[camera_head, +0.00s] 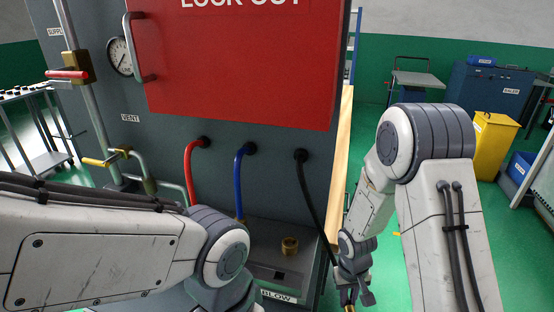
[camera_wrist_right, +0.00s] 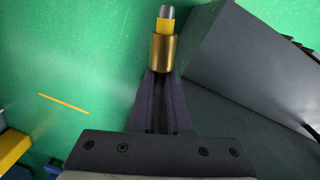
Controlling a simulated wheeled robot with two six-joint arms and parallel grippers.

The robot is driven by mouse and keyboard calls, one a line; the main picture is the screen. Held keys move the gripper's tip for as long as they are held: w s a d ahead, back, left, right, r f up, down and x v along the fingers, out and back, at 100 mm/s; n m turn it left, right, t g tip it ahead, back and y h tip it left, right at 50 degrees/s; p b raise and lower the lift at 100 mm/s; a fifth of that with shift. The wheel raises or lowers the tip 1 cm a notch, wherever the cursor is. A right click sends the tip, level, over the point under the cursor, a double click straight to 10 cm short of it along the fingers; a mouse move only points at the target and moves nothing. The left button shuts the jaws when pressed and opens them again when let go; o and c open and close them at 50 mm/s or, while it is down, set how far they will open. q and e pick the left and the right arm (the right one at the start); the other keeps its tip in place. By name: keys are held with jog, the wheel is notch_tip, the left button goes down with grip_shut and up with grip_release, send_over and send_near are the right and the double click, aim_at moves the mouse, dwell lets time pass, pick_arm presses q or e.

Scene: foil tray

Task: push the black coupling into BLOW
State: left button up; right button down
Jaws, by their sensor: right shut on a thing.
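My right gripper (camera_head: 348,290) is low at the right of the panel's ledge, over the green floor. It is shut on a brass coupling (camera_head: 348,307), the end of the black hose (camera_head: 312,197). In the right wrist view the gripper (camera_wrist_right: 158,85) holds the brass coupling (camera_wrist_right: 165,53), with a yellow band and grey tip sticking out beyond it. The BLOW label (camera_head: 276,296) is on the ledge front, left of the gripper. A brass fitting (camera_head: 290,245) stands on the ledge above that label, apart from the coupling. My left gripper is out of view.
A red hose (camera_head: 188,172) and a blue hose (camera_head: 239,180) hang from the panel, left of the black one. A red LOCK OUT door (camera_head: 240,65) is above. My left arm covers the lower left. Open green floor lies right of the panel.

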jog(key=shift+s+r+m, duration=0.15)
jog(key=shift+r+m, duration=0.15)
jog(key=shift+r, duration=0.55)
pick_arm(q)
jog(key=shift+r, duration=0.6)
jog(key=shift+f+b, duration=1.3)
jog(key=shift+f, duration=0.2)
pick_arm(e)
jog(key=shift+f, duration=1.55)
jog(key=c, duration=0.8)
grip_release()
